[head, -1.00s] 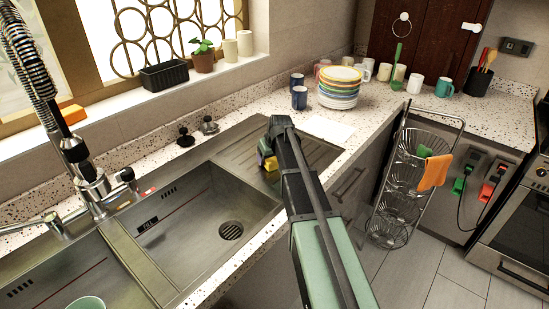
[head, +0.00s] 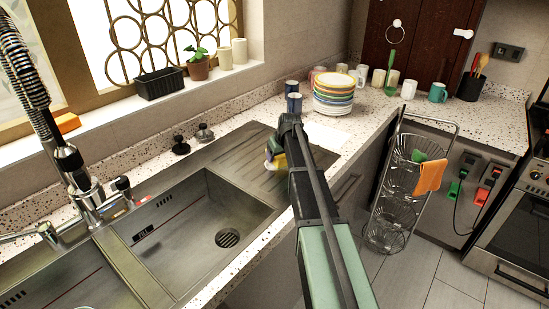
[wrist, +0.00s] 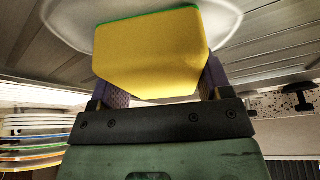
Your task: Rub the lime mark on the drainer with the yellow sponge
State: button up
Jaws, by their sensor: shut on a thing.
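My gripper (head: 277,150) is shut on the yellow sponge (wrist: 150,55), which fills the upper middle of the wrist view with a thin green edge at its far side. In the head view only a small part of the sponge (head: 279,161) shows beside the gripper. The sponge is at the ribbed steel drainer (head: 236,163), over the pale whitish lime mark (wrist: 229,22). The mark shows around the sponge's far side and sides; the rest is hidden under it. Whether the sponge presses on the steel cannot be told for sure.
The sink bowl (head: 185,225) lies to the left, with a tall tap (head: 70,160). A wire basket rack (head: 392,200) stands to the right.

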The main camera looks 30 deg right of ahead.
jog(key=shift+w+d, duration=0.3)
jog(key=shift+d, duration=0.45)
jog(key=shift+w+d, duration=0.35)
jog(key=shift+d, duration=0.35)
jog(key=shift+w+d, duration=0.3)
jog(key=shift+d, duration=0.45)
notch_tip(320, 180, up, 6)
jog(key=p, duration=0.5)
jog(key=shift+f+p, duration=0.15)
jog(key=shift+p, duration=0.25)
notch_tip(320, 180, up, 3)
jog(key=p, duration=0.3)
